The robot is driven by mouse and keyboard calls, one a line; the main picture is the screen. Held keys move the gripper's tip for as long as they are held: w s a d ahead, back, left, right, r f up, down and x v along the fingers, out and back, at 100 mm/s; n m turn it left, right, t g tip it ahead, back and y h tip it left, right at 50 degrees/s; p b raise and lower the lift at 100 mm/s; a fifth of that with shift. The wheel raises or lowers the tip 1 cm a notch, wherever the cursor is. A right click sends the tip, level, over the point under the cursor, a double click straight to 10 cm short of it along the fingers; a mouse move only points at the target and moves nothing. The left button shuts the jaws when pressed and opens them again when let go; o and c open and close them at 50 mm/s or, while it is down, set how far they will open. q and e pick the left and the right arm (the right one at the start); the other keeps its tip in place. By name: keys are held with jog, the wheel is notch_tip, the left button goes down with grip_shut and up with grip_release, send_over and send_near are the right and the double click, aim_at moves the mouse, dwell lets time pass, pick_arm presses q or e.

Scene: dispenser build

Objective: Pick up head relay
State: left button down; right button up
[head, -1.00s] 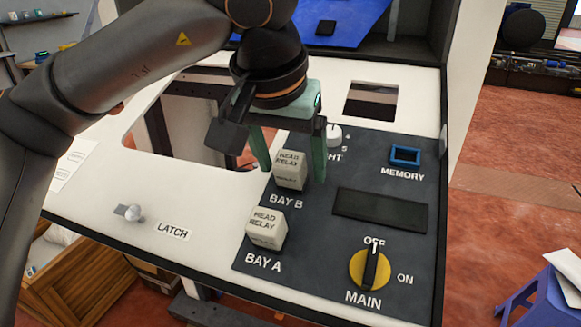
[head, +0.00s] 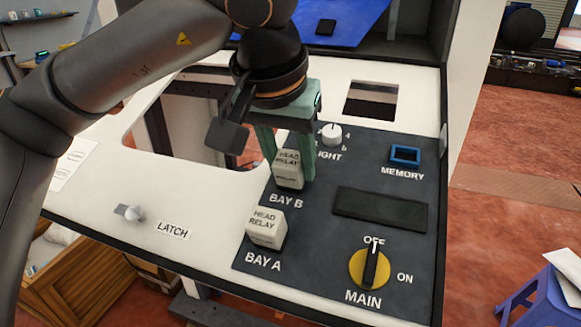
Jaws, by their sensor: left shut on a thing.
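Two white blocks labelled HEAD RELAY sit on the dark panel (head: 330,262). One head relay (head: 288,176) is above the BAY B label. The other head relay (head: 266,229) is above the BAY A label, with nothing touching it. My left gripper (head: 290,165) comes down from above and is shut on the BAY B relay, one green finger on each side. That relay still appears to be at its bay; I cannot tell whether it is lifted at all. My right gripper is not in view.
The panel also carries a white LIGHT knob (head: 332,134), a blue MEMORY socket (head: 405,155), a dark recessed strip (head: 380,209) and a yellow MAIN switch (head: 369,269) pointing to OFF. A LATCH knob (head: 133,213) is on the white top, left. Openings lie behind.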

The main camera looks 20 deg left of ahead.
pick_arm(q)
jog(key=shift+r, duration=0.15)
jog(key=shift+r, duration=0.25)
notch_tip(320, 180, up, 2)
jog(key=shift+r, duration=0.1)
jog(key=s+a+r+p, duration=0.1)
jog(key=s+r, duration=0.9)
jog(key=s, duration=0.4)
jog(key=shift+a+p, duration=0.25)
jog(key=shift+p, duration=0.05)
jog(key=c, duration=0.9)
grip_release()
jog(key=shift+w, duration=0.1)
grip_shut()
